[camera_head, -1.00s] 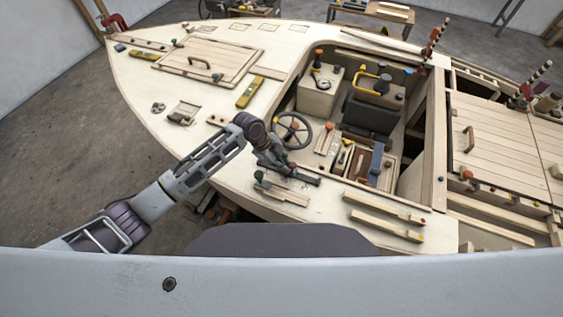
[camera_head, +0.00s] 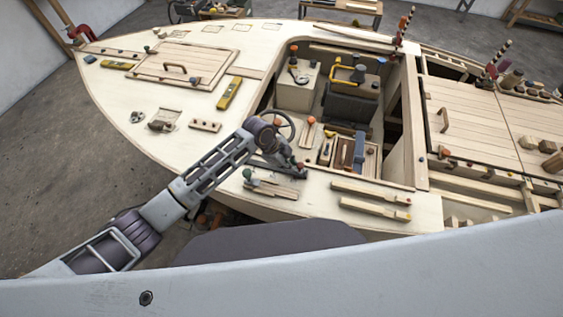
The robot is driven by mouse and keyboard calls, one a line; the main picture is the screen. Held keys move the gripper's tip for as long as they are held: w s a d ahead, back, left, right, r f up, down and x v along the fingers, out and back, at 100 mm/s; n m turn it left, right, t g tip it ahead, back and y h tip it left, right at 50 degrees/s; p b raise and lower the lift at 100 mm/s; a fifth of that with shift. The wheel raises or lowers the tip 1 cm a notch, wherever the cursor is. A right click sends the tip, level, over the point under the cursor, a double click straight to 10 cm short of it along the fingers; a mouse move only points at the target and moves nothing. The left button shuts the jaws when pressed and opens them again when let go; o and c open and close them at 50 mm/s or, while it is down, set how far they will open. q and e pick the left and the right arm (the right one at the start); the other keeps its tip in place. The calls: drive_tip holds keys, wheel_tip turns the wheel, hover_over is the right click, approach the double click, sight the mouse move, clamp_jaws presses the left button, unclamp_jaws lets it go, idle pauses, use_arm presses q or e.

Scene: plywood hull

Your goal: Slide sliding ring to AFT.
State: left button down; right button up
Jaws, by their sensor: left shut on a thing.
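A dark rail (camera_head: 268,168) lies on the plywood side deck beside the cockpit, below the steering wheel. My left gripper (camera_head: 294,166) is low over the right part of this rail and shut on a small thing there. I take this to be the sliding ring, but the fingers hide most of it. A small reddish spot shows at the fingertips, close to the rail's right end. No AFT marking can be read at this size. My right gripper is not in view.
The steering wheel (camera_head: 278,126) is close behind my left wrist. Two wooden bars (camera_head: 371,192) lie on the deck to the right.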

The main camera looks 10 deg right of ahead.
use_arm(q)
drive_tip(key=shift+s+d+r, duration=0.15)
drive_tip(key=shift+d, duration=0.25)
drive_tip(key=c, duration=1.8)
unclamp_jaws()
drive_tip(key=shift+o, duration=1.2)
drive_tip(key=shift+d, duration=0.25)
drive_tip(key=shift+a, duration=0.25)
drive_tip(key=shift+a+r, duration=0.3)
drive_tip(key=shift+r, duration=0.25)
drive_tip(key=v, duration=1)
drive_tip(key=shift+r, duration=0.3)
drive_tip(key=shift+s+d, duration=0.1)
drive_tip(key=shift+s, duration=0.05)
